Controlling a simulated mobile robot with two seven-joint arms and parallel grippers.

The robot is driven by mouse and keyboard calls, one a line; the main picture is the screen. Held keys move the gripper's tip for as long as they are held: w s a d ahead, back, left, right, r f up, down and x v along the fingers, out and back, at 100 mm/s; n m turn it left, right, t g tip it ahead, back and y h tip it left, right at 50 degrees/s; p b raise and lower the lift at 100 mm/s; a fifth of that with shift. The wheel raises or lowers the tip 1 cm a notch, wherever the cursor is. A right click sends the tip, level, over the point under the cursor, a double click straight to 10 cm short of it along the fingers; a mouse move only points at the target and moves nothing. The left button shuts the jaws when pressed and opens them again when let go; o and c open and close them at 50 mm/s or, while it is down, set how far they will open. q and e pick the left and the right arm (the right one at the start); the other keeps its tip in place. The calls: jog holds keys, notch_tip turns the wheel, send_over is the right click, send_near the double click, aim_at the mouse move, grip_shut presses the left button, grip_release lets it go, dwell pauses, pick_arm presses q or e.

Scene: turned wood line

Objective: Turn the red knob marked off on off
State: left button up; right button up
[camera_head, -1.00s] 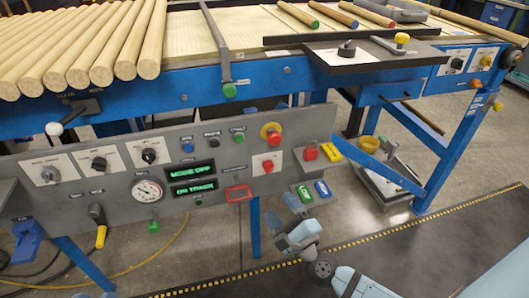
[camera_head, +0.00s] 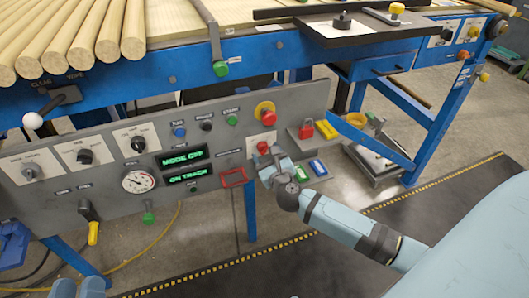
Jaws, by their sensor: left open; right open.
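The red knob (camera_head: 262,148) sits on a white plate on the grey control panel (camera_head: 220,139), below a yellow-collared red push button (camera_head: 265,111). Its off and on marks are too small to read. My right gripper (camera_head: 268,163) is just below and in front of the knob, open, with its arm coming in from the lower right. It partly covers the plate's lower edge. I cannot tell whether its fingers touch the knob. Only a light blue part of my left arm shows at the bottom left edge; its gripper is out of view.
Green displays (camera_head: 184,157) read MODE OFF and ON TRACK. A gauge (camera_head: 138,181), black knobs (camera_head: 84,156) and a red frame (camera_head: 233,177) are on the panel. A red padlock (camera_head: 306,128) and yellow and blue tags stand close to the right of my gripper. Wooden rods lie above.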

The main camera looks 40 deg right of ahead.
aim_at(264, 148)
pick_arm(q)
jog(key=shift+w+f, duration=0.1)
jog(key=shift+f, duration=0.6)
pick_arm(e)
jog(key=shift+x, duration=1.1)
